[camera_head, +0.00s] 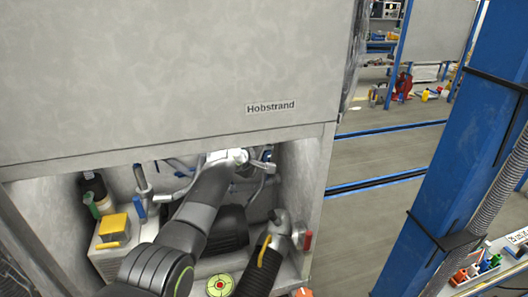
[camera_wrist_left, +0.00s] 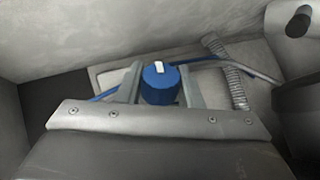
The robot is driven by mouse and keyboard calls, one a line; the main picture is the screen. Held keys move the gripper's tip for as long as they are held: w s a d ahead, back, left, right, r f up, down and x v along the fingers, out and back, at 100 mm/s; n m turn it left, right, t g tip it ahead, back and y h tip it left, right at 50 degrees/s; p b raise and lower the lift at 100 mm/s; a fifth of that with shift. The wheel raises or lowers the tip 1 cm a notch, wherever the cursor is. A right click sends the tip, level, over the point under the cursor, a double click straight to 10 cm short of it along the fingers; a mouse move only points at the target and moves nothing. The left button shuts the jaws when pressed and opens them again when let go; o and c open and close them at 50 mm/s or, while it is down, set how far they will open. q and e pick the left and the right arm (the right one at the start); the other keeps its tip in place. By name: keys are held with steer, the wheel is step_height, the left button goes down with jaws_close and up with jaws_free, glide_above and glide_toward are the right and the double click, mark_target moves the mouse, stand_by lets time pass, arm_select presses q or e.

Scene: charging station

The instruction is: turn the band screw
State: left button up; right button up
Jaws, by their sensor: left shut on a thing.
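The band screw shows in the left wrist view as a round blue knob (camera_wrist_left: 158,86) with a white mark on its top. My left gripper (camera_wrist_left: 159,88) has one finger on each side of the knob and is shut on it. In the head view my left arm reaches from below into the grey cabinet's open bay, and the left gripper (camera_head: 262,166) is at the back right of the bay. A small blue piece shows at the gripper's far end, too small to tell clearly. My right gripper is not in view.
A yellow block (camera_head: 114,227), a dark bottle (camera_head: 95,190) and a blue-handled tool (camera_head: 142,195) stand at the bay's left. A dark tool with a yellow lever (camera_head: 264,250) and a red-handled part (camera_head: 307,240) are at its right. The cabinet's upper panel (camera_head: 200,80) overhangs the bay.

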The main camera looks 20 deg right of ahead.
arm_select(q)
steer(key=shift+f, duration=0.1)
steer(key=o, duration=1)
steer(key=shift+c, duration=0.2)
steer(key=v, duration=1.2)
